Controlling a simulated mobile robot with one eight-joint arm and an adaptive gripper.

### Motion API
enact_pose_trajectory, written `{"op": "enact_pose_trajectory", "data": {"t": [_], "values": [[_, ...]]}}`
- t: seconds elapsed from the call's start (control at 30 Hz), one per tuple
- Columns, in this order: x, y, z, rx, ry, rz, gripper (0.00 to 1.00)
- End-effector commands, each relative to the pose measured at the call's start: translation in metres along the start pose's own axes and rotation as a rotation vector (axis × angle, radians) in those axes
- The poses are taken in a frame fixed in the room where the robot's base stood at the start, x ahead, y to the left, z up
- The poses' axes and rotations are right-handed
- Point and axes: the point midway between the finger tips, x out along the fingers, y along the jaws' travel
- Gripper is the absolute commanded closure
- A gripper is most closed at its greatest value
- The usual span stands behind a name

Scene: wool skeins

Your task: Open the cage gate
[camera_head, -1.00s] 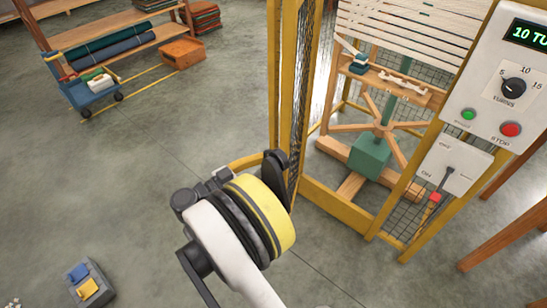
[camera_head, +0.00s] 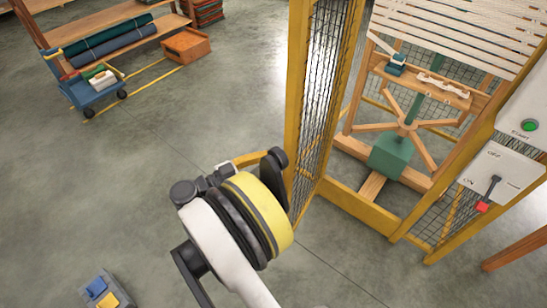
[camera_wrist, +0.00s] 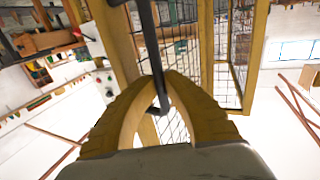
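The cage gate (camera_head: 296,110) is a yellow frame with dark wire mesh. In the head view it stands swung out from the cage, with the cage opening clear to its right. My gripper (camera_wrist: 160,88) shows in the wrist view with its two yellow fingers closed around a dark bar, the gate handle (camera_wrist: 149,40). In the head view my wrist is in front of the gate's lower left, and it hides the handle and most of the fingers. The gate's yellow frame and mesh also show in the wrist view (camera_wrist: 207,45).
Inside the cage is a wooden winder with a green base (camera_head: 391,155). A switch panel (camera_head: 503,170) with a red-tipped lever is at the right. A blue cart (camera_head: 92,95) and a shelf (camera_head: 125,48) stand at the upper left. The floor at the left is mostly clear.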

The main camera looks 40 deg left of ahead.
Motion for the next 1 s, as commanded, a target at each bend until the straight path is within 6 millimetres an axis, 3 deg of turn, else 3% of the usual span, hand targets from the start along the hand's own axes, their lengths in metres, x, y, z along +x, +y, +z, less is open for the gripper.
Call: {"op": "enact_pose_trajectory", "data": {"t": [0.2,0.3,0.33,0.67,0.77,1.0], "values": [[-0.003,0.0,0.001,0.0,-0.002,-0.002,1.0],[-0.002,0.0,0.001,0.0,-0.002,-0.002,0.68],[-0.002,0.0,0.001,0.0,-0.002,-0.002,0.66],[-0.004,0.0,0.0,0.0,0.0,-0.002,0.66],[-0.015,-0.001,0.0,0.0,0.0,-0.003,0.66],[-0.069,-0.001,0.0,0.0,-0.001,-0.006,0.66]]}}
